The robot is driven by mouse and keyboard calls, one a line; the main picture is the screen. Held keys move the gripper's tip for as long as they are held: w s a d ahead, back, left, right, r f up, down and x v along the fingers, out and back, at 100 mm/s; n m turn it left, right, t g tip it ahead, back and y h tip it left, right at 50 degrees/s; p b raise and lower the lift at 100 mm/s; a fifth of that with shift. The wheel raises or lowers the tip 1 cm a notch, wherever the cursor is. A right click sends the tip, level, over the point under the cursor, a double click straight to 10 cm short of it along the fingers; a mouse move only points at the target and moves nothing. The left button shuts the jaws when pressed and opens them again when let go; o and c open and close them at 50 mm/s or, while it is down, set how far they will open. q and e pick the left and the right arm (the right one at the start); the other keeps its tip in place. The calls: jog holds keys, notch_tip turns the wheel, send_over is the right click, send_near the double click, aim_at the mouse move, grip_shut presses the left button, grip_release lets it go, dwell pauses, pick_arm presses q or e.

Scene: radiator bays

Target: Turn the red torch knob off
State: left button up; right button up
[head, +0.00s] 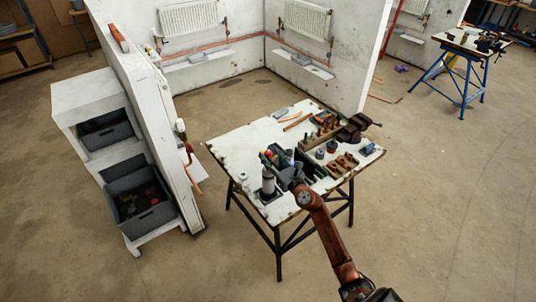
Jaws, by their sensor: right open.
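A worktable (235,150) with a worn white top stands in the middle of the head view. A grey upright cylinder (268,183), which looks like the torch's canister, stands near its front left edge. My right arm comes in from the bottom, and its dark gripper (284,173) is over the table, just right of the cylinder. The gripper is open; I cannot tell whether it touches anything. My left gripper is not in view.
A dark tool tote sits close behind the gripper. A vise (354,128) is at the table's right corner, near a wooden rack (322,136) of tools. A white shelf with grey bins (140,208) stands left, by a partition wall. Floor right of the table is clear.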

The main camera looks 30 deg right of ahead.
jog(key=shift+w, duration=0.95)
jog(key=shift+c, duration=0.3)
grip_shut()
